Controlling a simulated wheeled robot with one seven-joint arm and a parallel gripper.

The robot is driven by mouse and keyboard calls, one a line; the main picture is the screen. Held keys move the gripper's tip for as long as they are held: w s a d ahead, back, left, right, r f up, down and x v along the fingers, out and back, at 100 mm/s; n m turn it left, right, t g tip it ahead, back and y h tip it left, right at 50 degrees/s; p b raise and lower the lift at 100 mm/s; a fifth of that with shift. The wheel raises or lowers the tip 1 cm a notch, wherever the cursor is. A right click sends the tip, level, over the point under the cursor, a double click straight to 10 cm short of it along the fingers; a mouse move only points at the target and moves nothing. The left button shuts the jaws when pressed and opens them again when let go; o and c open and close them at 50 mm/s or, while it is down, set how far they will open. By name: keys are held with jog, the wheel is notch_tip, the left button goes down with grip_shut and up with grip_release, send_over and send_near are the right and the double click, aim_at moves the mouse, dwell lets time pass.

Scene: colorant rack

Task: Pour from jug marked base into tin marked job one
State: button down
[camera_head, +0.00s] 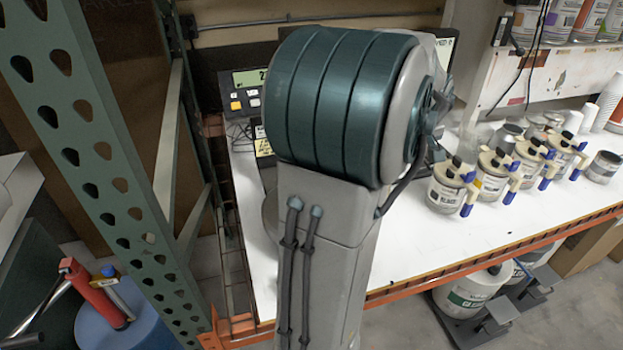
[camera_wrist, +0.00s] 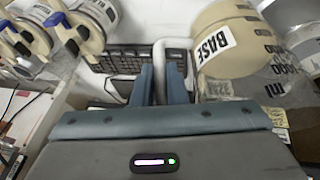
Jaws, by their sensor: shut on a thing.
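The jug marked BASE (camera_wrist: 226,52) is in the wrist view at right, clear-walled with cream-coloured contents and black measuring marks. My gripper (camera_wrist: 162,85) is shut on its pale handle (camera_wrist: 173,55), with the jug body just right of the fingers. I cannot tell how far the jug is tilted. No tin marked job one can be read in either view. In the head view my arm hides my gripper, the jug and the middle of the bench.
A scale display (camera_head: 250,88) stands at the back left of the white bench (camera_head: 420,240). Several tins with blue-handled lids (camera_head: 450,184) line the bench's right. A keyboard (camera_wrist: 118,58) lies behind the fingers. A green upright (camera_head: 95,150) stands at left.

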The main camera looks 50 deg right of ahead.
jog(key=shift+s+d+f+b, duration=0.2)
jog(key=shift+d+f+b, duration=0.05)
jog(key=shift+f+b, duration=0.15)
jog(key=shift+s+d+r+t+y, duration=0.2)
jog(key=shift+r+t+y, duration=0.25)
jog(key=shift+r, duration=0.2)
jog(key=shift+s+d+r+t+y, duration=0.1)
jog(key=shift+d+r+t+y, duration=0.1)
jog(key=shift+r+t+y, duration=0.35)
dwell(1.8)
